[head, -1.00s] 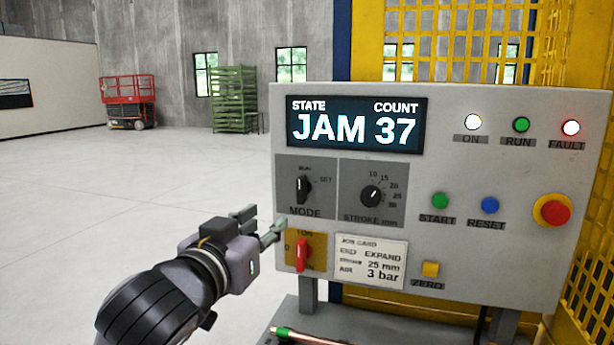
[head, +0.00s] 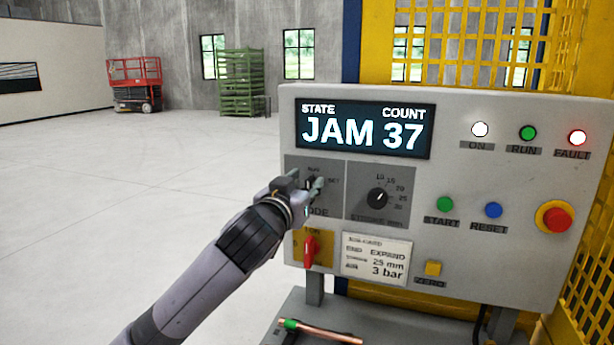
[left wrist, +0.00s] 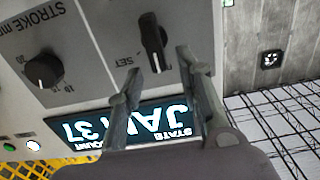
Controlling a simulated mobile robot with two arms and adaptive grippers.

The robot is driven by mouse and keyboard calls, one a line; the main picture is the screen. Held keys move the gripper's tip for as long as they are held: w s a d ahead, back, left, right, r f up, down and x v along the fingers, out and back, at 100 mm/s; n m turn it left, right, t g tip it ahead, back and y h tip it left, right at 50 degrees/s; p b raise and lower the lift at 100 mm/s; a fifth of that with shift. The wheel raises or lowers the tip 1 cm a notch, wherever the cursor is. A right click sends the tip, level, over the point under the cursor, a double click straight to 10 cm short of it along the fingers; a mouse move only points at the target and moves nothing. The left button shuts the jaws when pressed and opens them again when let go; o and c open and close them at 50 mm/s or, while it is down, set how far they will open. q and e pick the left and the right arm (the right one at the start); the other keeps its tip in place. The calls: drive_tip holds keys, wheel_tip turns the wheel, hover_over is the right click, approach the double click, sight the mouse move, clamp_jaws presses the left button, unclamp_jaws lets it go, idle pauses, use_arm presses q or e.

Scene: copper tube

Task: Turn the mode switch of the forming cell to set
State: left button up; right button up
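The grey control panel (head: 460,265) carries a black mode switch, mostly hidden behind my left gripper (head: 312,186) in the head view. The left wrist view shows the mode switch knob (left wrist: 152,42) upside down, with its white mark pointing to the panel's upper side, away from the SET label (left wrist: 130,60). My left gripper (left wrist: 160,64) is open there, one finger on each side of the knob's near end. I cannot tell whether the fingers touch it. The display (head: 363,128) reads JAM 37. My right gripper is not in view.
The stroke dial (head: 377,198) sits right of the mode switch; a red rotary switch (head: 310,251) sits below it. Start (head: 446,204), reset (head: 493,210) and red stop (head: 556,220) buttons are farther right. A copper tube (head: 325,332) lies below the panel. The left floor is open.

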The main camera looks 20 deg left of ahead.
use_arm(q)
drive_tip(key=shift+w, duration=0.8)
drive_tip(key=shift+c, duration=0.3)
clamp_jaws()
